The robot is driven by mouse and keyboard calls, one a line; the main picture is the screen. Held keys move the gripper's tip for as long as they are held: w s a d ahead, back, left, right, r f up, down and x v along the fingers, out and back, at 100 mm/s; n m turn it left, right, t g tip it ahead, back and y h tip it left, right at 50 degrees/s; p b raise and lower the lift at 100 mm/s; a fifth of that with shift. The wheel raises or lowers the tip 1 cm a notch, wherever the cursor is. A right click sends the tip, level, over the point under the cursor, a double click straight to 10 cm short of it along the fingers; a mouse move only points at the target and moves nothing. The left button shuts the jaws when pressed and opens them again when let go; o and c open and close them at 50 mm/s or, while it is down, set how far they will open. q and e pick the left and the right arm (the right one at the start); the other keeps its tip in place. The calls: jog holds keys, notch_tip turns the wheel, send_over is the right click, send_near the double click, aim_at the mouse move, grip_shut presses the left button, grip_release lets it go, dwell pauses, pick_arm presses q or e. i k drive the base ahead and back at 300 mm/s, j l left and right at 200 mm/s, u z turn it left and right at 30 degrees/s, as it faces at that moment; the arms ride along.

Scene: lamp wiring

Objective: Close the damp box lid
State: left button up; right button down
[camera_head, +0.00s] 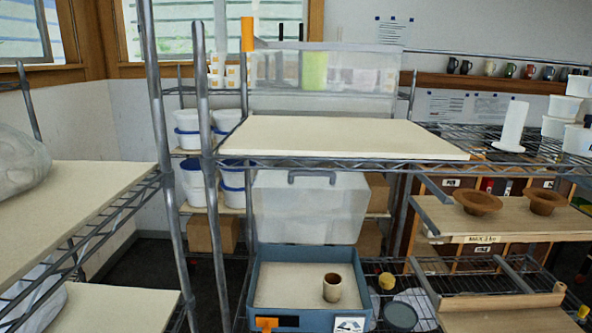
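The damp box is a blue open-topped box (257,280) on the lower shelf of the metal rack, at the bottom middle. Its translucent lid (295,212) stands upright along the box's back edge, so the box is open. A grey handle (312,174) runs along the lid's top edge, just below the upper shelf board. A small brown cup (332,288) stands on the pale floor inside, right of centre. An orange tab (267,324) and a white label (350,325) show on the front wall. Neither gripper is in view.
A bare pale board (340,138) lies on the rack shelf above the box. A rack post (209,150) stands left of the box. A shelf with two brown bowls (478,202) is at right. Boards with plastic-wrapped items (18,165) are at left.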

aim_at(290, 178)
jog(key=i+l+u, duration=0.1)
jog(key=i+u, duration=0.3)
jog(key=i+l+u, duration=0.15)
jog(key=u, duration=0.2)
jog(key=i+l, duration=0.05)
jog(key=i, duration=0.05)
